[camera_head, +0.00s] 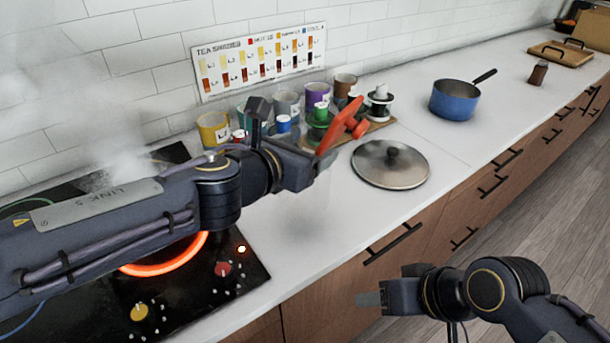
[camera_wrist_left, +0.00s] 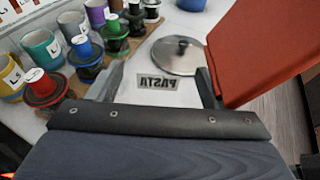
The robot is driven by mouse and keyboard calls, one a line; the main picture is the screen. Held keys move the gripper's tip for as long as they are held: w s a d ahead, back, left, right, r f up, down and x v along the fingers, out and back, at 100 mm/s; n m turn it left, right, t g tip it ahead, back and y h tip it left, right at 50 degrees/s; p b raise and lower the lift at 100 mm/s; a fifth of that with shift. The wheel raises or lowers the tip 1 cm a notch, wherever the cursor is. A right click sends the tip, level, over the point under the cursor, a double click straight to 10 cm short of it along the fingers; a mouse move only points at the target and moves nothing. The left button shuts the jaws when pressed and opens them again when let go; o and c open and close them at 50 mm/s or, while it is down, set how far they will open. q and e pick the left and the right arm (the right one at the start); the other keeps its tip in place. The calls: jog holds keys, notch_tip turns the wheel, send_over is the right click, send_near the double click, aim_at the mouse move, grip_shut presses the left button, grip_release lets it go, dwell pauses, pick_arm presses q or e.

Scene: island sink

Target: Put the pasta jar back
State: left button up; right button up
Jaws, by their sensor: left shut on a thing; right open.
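My left gripper (camera_head: 318,162) is above the counter, in front of the row of mugs. In the left wrist view its two grey fingers (camera_wrist_left: 158,88) stand on either side of a mirrored PASTA label (camera_wrist_left: 157,82), apparently seen through the clear pasta jar. The jar's glass outline is hardly visible. A large orange-red piece (camera_wrist_left: 265,50) stands beside the right finger; an orange-red piece (camera_head: 345,124) also shows at the gripper in the head view. I cannot tell if it is the jar's lid. My right gripper (camera_head: 386,287) is open and empty, in front of the cabinets.
A hob (camera_head: 255,280) with a glowing ring (camera_head: 165,262) lies under my left arm. A pot lid (camera_head: 390,164) and a blue pan (camera_head: 454,100) lie right. Counter between hob and lid is clear.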

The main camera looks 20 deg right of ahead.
pick_arm(q)
jog(key=shift+w+d+f+b, duration=0.1)
jog(key=shift+w+f+b, duration=0.1)
jog(key=shift+f+b, duration=0.8)
jog(key=shift+w+d+f+b, duration=0.1)
jog(key=shift+w+f+b, duration=0.1)
jog(key=shift+f+b, duration=0.8)
jog(key=o, duration=2)
jog(key=shift+f, duration=0.15)
jog(key=p+v, duration=0.4)
jog(key=v, duration=0.8)
jog(key=shift+p, duration=0.3)
